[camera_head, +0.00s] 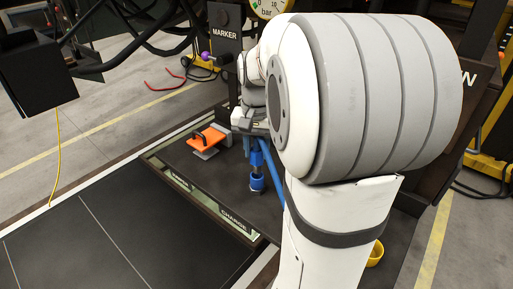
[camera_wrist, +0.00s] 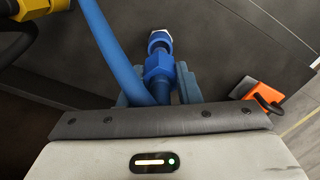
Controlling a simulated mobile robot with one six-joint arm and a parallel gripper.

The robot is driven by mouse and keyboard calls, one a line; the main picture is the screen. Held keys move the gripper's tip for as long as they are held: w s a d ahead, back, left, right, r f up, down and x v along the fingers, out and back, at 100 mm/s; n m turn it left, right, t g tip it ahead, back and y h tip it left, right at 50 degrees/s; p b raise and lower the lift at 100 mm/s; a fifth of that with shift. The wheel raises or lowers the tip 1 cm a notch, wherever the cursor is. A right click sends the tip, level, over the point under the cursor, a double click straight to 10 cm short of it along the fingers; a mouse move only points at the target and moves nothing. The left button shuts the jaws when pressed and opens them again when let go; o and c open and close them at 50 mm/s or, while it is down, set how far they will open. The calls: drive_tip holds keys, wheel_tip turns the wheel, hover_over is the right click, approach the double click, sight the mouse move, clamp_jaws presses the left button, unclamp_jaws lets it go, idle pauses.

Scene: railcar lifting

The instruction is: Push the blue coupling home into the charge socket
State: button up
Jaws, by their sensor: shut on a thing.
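The blue coupling (camera_wrist: 158,70) is held between the blue-grey fingers of my gripper (camera_wrist: 158,84), with its pale-tipped end pointing away from the wrist. A blue hose (camera_wrist: 115,52) runs beside it. In the head view, the coupling (camera_head: 257,184) hangs roughly upright below my gripper (camera_head: 252,132), over the dark bench top. The word CHARGE is on the bench's front strip (camera_head: 237,221), in front of the coupling. I cannot make out the charge socket in either view, nor whether the coupling touches anything.
An orange handled block (camera_head: 207,138) lies on the bench to the left of the coupling; it also shows in the wrist view (camera_wrist: 262,92). A MARKER panel (camera_head: 225,35) stands behind. A yellow cup (camera_head: 375,253) is at lower right. My arm hides the bench's right side.

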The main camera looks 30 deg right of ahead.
sight(257, 138)
drive_tip(key=shift+f+b, duration=1.5)
drive_tip(key=shift+f, duration=0.55)
drive_tip(key=o, duration=1.2)
drive_tip(key=shift+r, duration=0.15)
wheel_tip(257, 138, up, 8)
drive_tip(key=shift+f, duration=0.15)
drive_tip(key=s+a+f+n+t, duration=0.3)
drive_tip(key=s+a+f+n, duration=0.4)
drive_tip(key=s+a, duration=0.5)
drive_tip(key=shift+s+a+f+n, duration=0.15)
drive_tip(key=shift+a+f+n, duration=0.25)
drive_tip(key=shift+f, duration=0.45)
drive_tip(key=shift+s+a+f, duration=0.1)
drive_tip(key=shift+f, duration=0.1)
drive_tip(key=shift+c, duration=0.3)
